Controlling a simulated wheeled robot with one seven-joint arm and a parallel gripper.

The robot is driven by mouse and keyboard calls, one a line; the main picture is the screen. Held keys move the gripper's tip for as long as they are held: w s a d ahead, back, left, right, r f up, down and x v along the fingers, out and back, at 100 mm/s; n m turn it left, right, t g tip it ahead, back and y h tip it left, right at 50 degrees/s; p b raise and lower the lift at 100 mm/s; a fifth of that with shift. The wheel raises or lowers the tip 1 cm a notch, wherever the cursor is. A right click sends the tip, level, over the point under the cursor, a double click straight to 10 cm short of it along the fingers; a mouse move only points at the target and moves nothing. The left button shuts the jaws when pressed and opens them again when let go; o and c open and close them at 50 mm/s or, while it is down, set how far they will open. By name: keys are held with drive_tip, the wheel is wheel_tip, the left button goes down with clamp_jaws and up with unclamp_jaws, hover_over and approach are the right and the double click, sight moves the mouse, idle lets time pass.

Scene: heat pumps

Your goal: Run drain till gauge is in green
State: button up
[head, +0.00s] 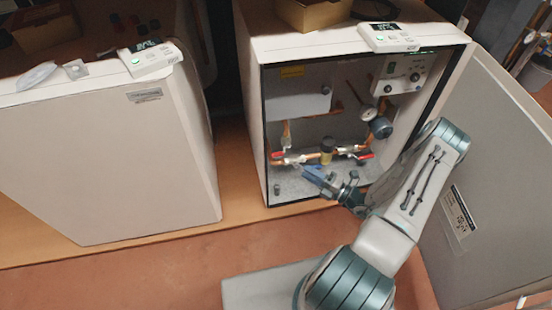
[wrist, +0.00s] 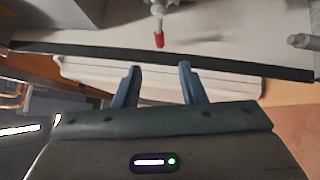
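The open heat pump cabinet (head: 257,120) shows its pipework in the head view. One red-handled valve (head: 278,155) is at lower left and another red handle (head: 367,157) is at lower right. Which one is the drain I cannot tell. My gripper (head: 312,173) is low in the cabinet opening, between the two red handles. In the wrist view my gripper (wrist: 160,67) is open and empty, with a red handle tip (wrist: 159,40) beyond the fingertips, apart from them.
The cabinet's door (head: 490,150) stands open at right, close to my arm. A closed second unit (head: 100,160) stands at left. A control panel (head: 402,75) is at the cabinet's upper right inside.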

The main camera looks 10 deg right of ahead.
sight(276, 155)
drive_tip(key=b+x, duration=0.3)
drive_tip(key=x, duration=1)
drive_tip(key=shift+w+a+r, duration=0.1)
drive_tip(key=shift+w+a, duration=0.1)
drive_tip(key=shift+c, duration=0.4)
clamp_jaws()
